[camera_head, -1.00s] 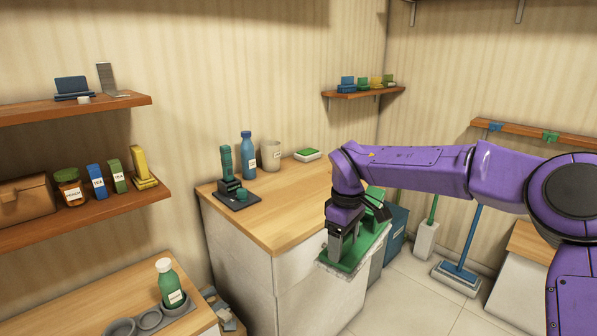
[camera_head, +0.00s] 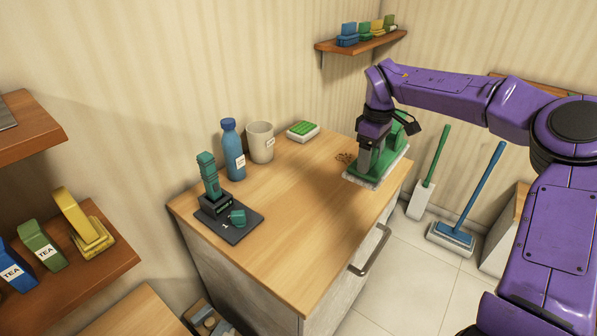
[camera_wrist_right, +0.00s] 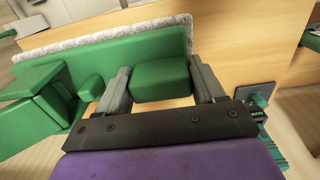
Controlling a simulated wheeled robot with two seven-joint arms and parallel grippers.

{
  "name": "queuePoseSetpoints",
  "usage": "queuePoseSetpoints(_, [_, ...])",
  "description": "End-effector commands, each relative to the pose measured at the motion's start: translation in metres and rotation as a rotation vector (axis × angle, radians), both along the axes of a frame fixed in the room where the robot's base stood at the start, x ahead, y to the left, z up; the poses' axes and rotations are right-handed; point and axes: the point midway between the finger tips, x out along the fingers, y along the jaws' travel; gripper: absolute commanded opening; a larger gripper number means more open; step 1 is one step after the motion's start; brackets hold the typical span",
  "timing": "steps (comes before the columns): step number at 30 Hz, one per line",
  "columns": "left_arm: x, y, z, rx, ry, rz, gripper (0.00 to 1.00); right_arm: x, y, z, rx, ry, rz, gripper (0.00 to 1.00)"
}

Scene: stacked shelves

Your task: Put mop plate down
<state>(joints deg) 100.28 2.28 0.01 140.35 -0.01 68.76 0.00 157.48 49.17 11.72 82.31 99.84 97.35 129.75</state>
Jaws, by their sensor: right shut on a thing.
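The green mop plate (camera_head: 385,160) with a pale fluffy pad underneath is at the right end of the wooden counter top (camera_head: 290,215). My right gripper (camera_head: 368,142) is above it and shut on its green block. In the right wrist view the two grey fingers of the gripper (camera_wrist_right: 160,88) sit on either side of the block, and the green plate (camera_wrist_right: 110,58) with its pad edge lies beyond. The plate looks level and close to the wood. I cannot tell whether its pad touches the counter. My left gripper is not in view.
A dark stand with a green-handled tool (camera_head: 212,190), a blue bottle (camera_head: 233,150), a beige cup (camera_head: 260,142) and a green-topped sponge (camera_head: 302,131) stand along the counter's left and back. The counter's middle is clear. A blue mop (camera_head: 468,205) stands on the floor at right.

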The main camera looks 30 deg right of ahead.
Motion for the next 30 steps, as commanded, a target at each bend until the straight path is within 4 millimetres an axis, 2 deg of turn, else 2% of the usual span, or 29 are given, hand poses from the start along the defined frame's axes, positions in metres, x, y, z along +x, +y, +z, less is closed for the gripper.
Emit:
queuePoseSetpoints(4, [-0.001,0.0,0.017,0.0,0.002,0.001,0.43,0.021,0.019,-0.008,-0.004,0.006,0.003,0.32])
queuePoseSetpoints(10, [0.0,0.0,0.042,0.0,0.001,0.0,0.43,0.064,0.06,-0.036,-0.004,0.008,0.001,0.32])
queuePoseSetpoints(15, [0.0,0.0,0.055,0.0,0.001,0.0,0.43,0.086,0.083,-0.074,-0.002,0.006,0.001,0.32])
queuePoseSetpoints(22, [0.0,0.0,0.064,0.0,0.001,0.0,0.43,0.1,0.098,-0.1,-0.001,0.004,0.003,0.32])
queuePoseSetpoints(27, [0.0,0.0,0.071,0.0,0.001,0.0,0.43,0.1,0.098,-0.127,-0.001,0.004,0.002,0.32])
queuePoseSetpoints(30, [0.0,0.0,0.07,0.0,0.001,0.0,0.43,0.1,0.098,-0.131,0.0,0.001,0.002,0.32])
